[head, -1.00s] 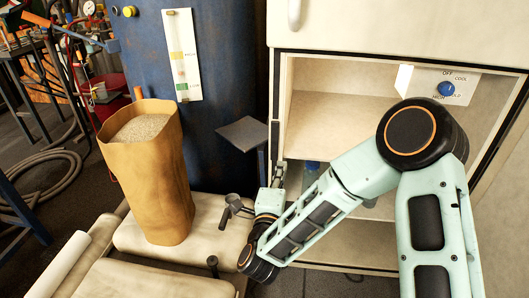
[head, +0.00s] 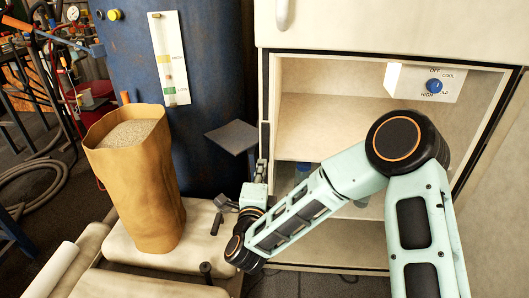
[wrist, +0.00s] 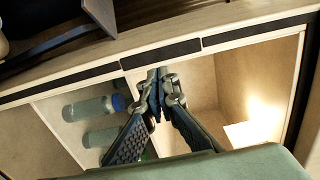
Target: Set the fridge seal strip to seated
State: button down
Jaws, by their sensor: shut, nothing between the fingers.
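The open fridge (head: 320,70) stands at the right in the head view. A dark seal strip (head: 265,110) runs down its left front edge. In the wrist view the strip crosses the pale frame in segments, and the middle segment (wrist: 160,54) is set off by small gaps at both ends. I cannot tell whether it sits flush. My gripper (wrist: 158,74) is shut and empty, its fingertips right beside the middle segment; contact is unclear. In the head view my gripper (head: 260,170) is small at the fridge's left edge and partly hidden by my wrist.
Bottles (wrist: 88,107) lie on a shelf inside the fridge. A control box with a blue knob (head: 434,86) is at its upper right. A tan sack of grit (head: 138,185) and a blue tank (head: 200,120) stand to the left. A small dark plate (head: 233,136) juts near my gripper.

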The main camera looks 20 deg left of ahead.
aim_at(266, 144)
jog(key=b+x, duration=0.1)
jog(key=x, duration=0.7)
jog(key=shift+w, duration=0.25)
